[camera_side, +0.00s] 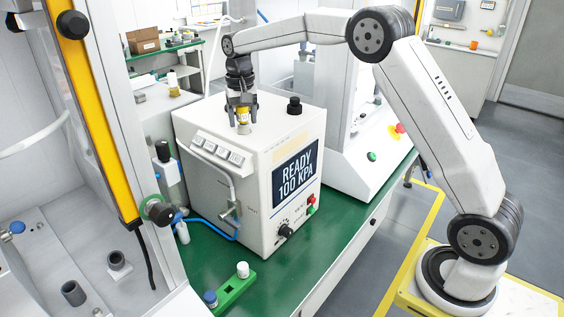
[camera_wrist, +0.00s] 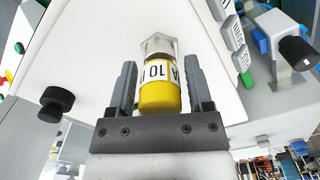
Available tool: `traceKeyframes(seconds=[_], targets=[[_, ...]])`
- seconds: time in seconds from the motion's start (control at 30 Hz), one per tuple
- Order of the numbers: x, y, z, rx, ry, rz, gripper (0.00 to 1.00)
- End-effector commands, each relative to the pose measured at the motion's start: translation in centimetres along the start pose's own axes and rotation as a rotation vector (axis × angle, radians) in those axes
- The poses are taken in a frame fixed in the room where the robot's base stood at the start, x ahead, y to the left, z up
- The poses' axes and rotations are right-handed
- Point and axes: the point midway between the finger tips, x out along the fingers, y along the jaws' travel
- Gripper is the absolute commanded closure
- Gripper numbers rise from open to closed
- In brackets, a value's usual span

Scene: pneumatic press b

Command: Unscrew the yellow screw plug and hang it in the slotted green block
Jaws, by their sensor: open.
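In the wrist view the plug (camera_wrist: 160,97) has a yellow body, a white label with black print and a clear-grey faceted end. My gripper (camera_side: 242,112) points down over it. In the wrist view my gripper's fingers (camera_wrist: 160,75) stand on either side of the plug, with a narrow gap showing on each side. The slotted green block (camera_side: 236,287) lies on the green bench in front of the box. It holds a white-capped piece (camera_side: 242,269) and a blue-capped piece (camera_side: 210,298).
A black knob (camera_side: 294,105) stands on the box top; it also shows in the wrist view (camera_wrist: 56,104). The box's screen (camera_side: 297,173) reads READY 100 KPA. A metal valve with piping (camera_side: 232,207) and a blue hose (camera_side: 222,235) are at its left side.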

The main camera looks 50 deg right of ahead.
Motion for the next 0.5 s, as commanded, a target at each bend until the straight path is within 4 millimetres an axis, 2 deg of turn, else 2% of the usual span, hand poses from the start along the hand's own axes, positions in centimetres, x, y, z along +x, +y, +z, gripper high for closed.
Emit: traceKeyframes(seconds=[0.17, 0.33, 0.37, 0.5], targets=[[0.0, 0.0, 0.0, 0.001, 0.0, 0.0, 0.35], [0.0, 0.0, 0.0, 0.0, 0.0, 0.0, 0.89], [0.0, 0.0, 0.0, 0.0, 0.0, 0.0, 0.93], [0.0, 0.01, 0.0, -0.011, 0.0, 0.0, 0.93]])
